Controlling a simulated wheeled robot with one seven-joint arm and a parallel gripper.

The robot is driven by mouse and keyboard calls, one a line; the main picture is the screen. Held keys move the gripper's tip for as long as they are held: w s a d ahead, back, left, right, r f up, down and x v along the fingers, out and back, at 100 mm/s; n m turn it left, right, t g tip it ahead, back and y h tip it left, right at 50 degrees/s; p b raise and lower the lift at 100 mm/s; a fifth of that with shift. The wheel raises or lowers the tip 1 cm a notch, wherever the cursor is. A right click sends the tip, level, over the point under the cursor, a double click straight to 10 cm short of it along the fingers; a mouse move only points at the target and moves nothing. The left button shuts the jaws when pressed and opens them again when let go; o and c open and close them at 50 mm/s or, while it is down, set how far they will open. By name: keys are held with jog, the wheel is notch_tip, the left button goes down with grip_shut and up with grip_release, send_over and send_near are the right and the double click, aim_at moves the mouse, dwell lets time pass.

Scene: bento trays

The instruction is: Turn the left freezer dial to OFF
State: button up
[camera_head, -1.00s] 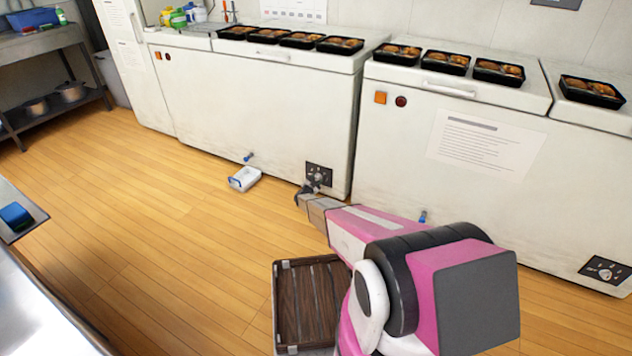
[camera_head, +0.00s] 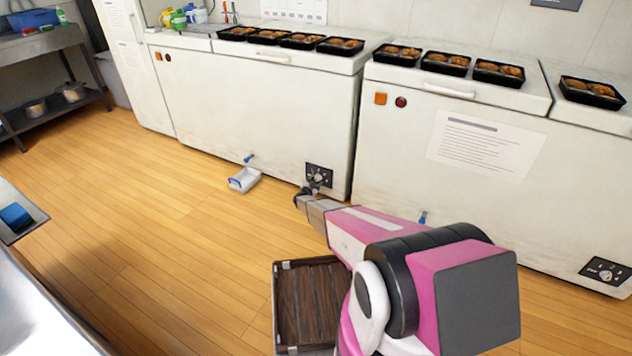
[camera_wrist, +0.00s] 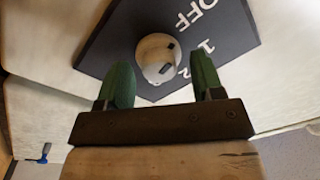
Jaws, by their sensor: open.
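The left freezer (camera_head: 250,110) is a white chest. Its dial plate (camera_head: 319,172) is dark and sits low at the front right corner. In the wrist view the dark plate (camera_wrist: 115,50) carries the white marks OFF, 1 and 2. The dial knob (camera_wrist: 158,58) is round and whitish with a dark mark on its face. My gripper (camera_wrist: 162,85) is open, one green finger on each side of the knob's lower part. Whether a finger touches the knob I cannot tell. In the head view my gripper (camera_head: 302,196) is just in front of the plate.
A white tray (camera_head: 244,180) sits on the floor below a blue drain tap (camera_head: 249,158). A right freezer (camera_head: 400,150) with its own dial plate (camera_head: 606,271) stands beside. A brown slatted crate (camera_head: 278,310) is near my arm. The wooden floor at left is clear.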

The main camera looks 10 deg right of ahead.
jog(key=v, duration=0.9)
jog(key=shift+s+a, duration=0.15)
jog(key=shift+r, duration=0.1)
